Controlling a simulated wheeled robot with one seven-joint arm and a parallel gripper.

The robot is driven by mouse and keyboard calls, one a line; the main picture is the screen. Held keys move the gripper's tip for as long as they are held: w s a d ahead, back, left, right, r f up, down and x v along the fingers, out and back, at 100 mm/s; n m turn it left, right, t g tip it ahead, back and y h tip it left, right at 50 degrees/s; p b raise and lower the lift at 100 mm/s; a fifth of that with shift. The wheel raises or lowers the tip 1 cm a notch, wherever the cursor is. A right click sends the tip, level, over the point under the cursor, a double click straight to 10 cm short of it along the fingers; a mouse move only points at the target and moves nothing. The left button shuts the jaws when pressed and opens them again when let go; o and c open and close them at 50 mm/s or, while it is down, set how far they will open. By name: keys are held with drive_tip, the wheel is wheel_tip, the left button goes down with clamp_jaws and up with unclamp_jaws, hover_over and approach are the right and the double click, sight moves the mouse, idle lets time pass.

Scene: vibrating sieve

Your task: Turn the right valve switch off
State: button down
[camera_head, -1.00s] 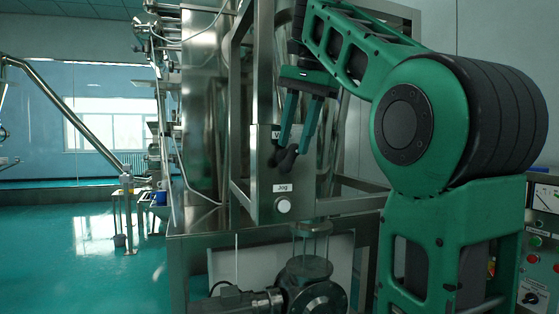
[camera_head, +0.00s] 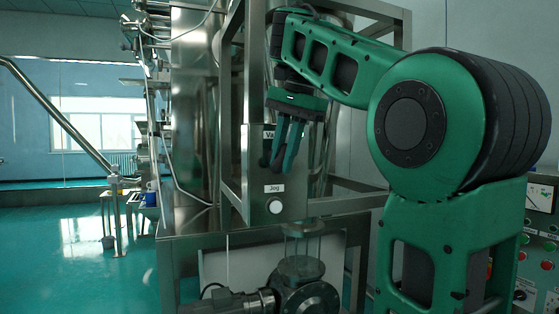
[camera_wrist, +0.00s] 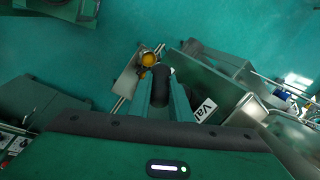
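The metal control box (camera_head: 250,195) shows in the head view with a label starting "Va" (camera_head: 269,134), partly covered. My gripper (camera_head: 284,163) points down in front of the box, just below that label, its two green fingers close together. A dark shape at the fingertips stands where the valve switch would be, but the fingers hide most of it. In the wrist view, my gripper (camera_wrist: 166,95) has a dark rounded piece between and beyond its fingers. I cannot tell whether they grip it. The label (camera_wrist: 205,109) lies just right of the fingers.
A white round button (camera_head: 275,206) under a "Jog" label sits low on the box. Metal frame posts (camera_head: 231,110) stand close left of the gripper. A motor (camera_head: 240,302) and pipe lie below. Open floor (camera_head: 70,240) is at the left.

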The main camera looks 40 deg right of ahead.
drive_tip(key=shift+d, duration=0.2)
drive_tip(key=shift+a, duration=0.2)
drive_tip(key=shift+r, duration=0.1)
drive_tip(key=shift+w+r+g+h, duration=0.15)
drive_tip(key=shift+g+h, duration=0.25)
drive_tip(key=shift+h, duration=1)
drive_tip(key=shift+a+n+h, duration=0.15)
drive_tip(key=shift+n+h, duration=0.15)
drive_tip(key=shift+h, duration=0.8)
drive_tip(key=shift+g+h, duration=0.4)
drive_tip(key=shift+h, duration=0.3)
drive_tip(key=shift+a+f+n+g+h, duration=0.1)
drive_tip(key=shift+n+g+h, duration=0.1)
drive_tip(key=shift+h, duration=0.4)
drive_tip(key=shift+a+f+n+g+h, duration=0.1)
drive_tip(key=shift+g+h, duration=0.1)
drive_tip(key=shift+h, duration=0.4)
drive_tip(key=shift+f+h, duration=0.1)
drive_tip(key=shift+h, duration=1)
drive_tip(key=shift+g+h, duration=0.3)
